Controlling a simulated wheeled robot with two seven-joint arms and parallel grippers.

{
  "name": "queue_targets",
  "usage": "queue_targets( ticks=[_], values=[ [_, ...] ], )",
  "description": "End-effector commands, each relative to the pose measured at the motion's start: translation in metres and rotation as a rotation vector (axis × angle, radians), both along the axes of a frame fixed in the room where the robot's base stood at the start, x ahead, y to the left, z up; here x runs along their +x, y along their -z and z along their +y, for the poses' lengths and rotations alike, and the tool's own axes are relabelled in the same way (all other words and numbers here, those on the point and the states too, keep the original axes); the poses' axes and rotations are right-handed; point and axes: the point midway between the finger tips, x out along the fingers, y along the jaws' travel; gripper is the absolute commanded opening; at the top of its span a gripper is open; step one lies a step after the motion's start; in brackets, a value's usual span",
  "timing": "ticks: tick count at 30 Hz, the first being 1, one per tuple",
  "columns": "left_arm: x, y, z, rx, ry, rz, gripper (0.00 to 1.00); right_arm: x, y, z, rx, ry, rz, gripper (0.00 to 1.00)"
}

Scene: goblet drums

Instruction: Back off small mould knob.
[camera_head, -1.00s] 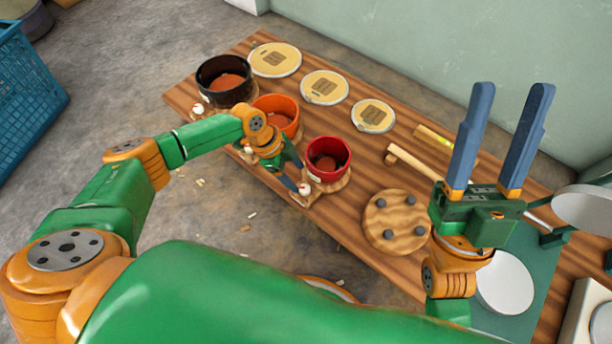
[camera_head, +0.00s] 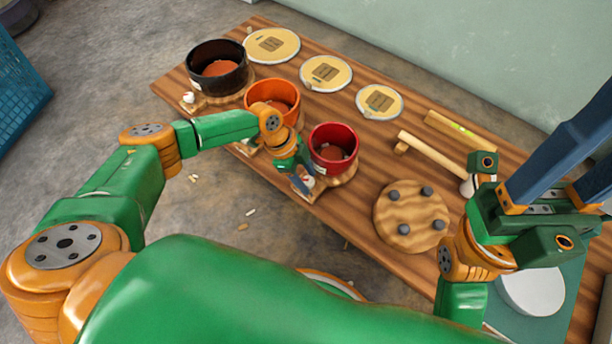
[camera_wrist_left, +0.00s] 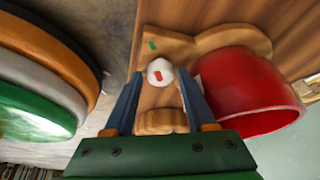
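The small mould is a red pot (camera_head: 333,148) on a wooden base at the table's near edge; it also shows in the left wrist view (camera_wrist_left: 245,95). Its knob is a small white ball with a red mark (camera_wrist_left: 160,73), on the base beside the pot. My left gripper (camera_head: 303,172) is at this knob. My right gripper (camera_head: 590,150) is raised at the right, fingers apart and empty, tips partly out of frame.
An orange pot (camera_head: 272,92) and a larger black pot (camera_head: 200,82) stand to the left on similar bases. Several round discs (camera_head: 326,73) lie behind. A mallet (camera_head: 430,150) and a wooden disc with dark pegs (camera_head: 408,232) lie to the right.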

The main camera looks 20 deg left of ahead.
Motion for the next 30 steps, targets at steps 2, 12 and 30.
queue_targets(
  ticks=[2,12,30],
  values=[
    [0.0,0.0,0.0,0.0,0.0,0.0,0.31,0.0,0.0,0.0,0.0,0.0,0.0,0.5],
    [-0.001,-0.001,0.0,0.0,-0.011,0.001,0.0,0.0,-0.003,0.0,-0.001,0.0,0.0,0.5],
    [-0.003,-0.004,0.0,0.001,-0.352,0.003,0.0,0.016,-0.021,0.011,-0.08,0.025,0.229,0.5]
  ],
)
